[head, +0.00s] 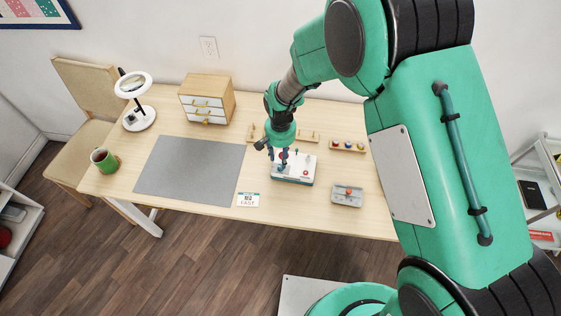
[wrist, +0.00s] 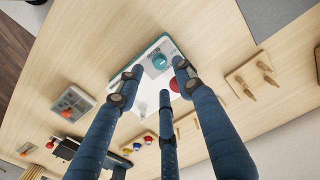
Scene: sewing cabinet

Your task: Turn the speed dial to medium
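A white control box (head: 293,180) with a teal edge stands on the wooden table, right of centre. In the wrist view the box (wrist: 148,103) shows a round teal dial (wrist: 159,61) and a red round part (wrist: 174,85). The dial's pointer setting is too small to read. My gripper (head: 284,164) is over the box, fingers pointing down. In the wrist view my gripper's (wrist: 158,76) blue fingers are spread, with nothing held between them. The dial appears just beyond the fingertips; I cannot tell whether they touch it.
A grey mat (head: 190,168) lies to the left.

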